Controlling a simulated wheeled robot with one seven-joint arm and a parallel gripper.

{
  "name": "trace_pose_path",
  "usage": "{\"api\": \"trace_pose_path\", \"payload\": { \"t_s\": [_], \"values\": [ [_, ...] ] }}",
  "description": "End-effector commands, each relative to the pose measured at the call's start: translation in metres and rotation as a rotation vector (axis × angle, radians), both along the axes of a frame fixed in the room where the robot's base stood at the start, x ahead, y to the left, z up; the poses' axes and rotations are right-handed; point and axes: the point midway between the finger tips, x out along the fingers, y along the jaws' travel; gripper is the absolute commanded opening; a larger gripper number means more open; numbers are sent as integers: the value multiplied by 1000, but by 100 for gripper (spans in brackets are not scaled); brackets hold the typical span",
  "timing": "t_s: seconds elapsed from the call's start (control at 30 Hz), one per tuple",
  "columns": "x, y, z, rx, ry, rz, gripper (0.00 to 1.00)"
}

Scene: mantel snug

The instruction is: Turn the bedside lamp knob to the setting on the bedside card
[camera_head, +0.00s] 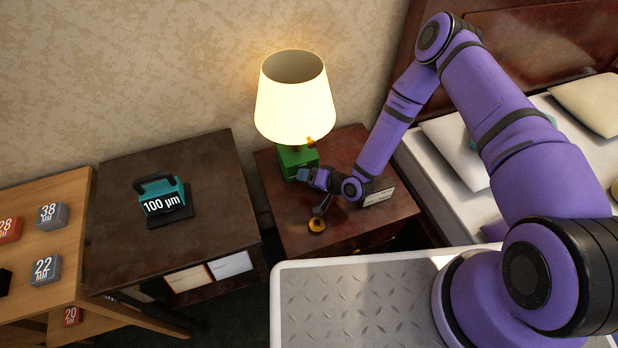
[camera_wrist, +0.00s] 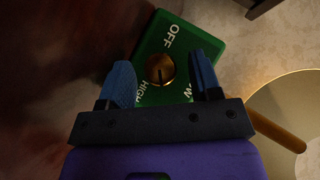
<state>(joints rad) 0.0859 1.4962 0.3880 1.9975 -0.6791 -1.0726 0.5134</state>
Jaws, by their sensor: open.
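The bedside lamp has a glowing cream shade (camera_head: 295,100) and a green base (camera_head: 292,156) on the brown nightstand (camera_head: 275,190). In the wrist view the green base (camera_wrist: 184,38) carries a round brass knob (camera_wrist: 160,69). Labels read OFF and HIGH, and a third label is partly hidden, ending in W. A dark pointer line crosses the knob, but I cannot tell which label it marks. My gripper (camera_wrist: 163,82) is open, with blue fingers on either side of the knob, apparently not touching it. The card (camera_head: 379,196) stands behind my wrist; its writing is unreadable.
A small orange-topped object (camera_head: 317,225) stands near the nightstand's front. A dark side table (camera_head: 115,235) holds a teal device (camera_head: 160,196) reading 100 µm. A wooden table (camera_head: 70,210) with numbered blocks is at left. The bed (camera_head: 440,190) is at right.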

Motion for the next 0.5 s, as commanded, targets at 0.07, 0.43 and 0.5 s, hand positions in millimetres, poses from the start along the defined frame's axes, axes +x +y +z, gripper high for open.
{"api": "trace_pose_path", "payload": {
  "t_s": [0.07, 0.43, 0.5],
  "values": [
    [-1, -2, 1, 0, 0, 0, 58],
    [-30, -44, 25, 0, 1, -2, 58],
    [-37, -54, 30, -1, 2, -3, 58]
  ]
}}
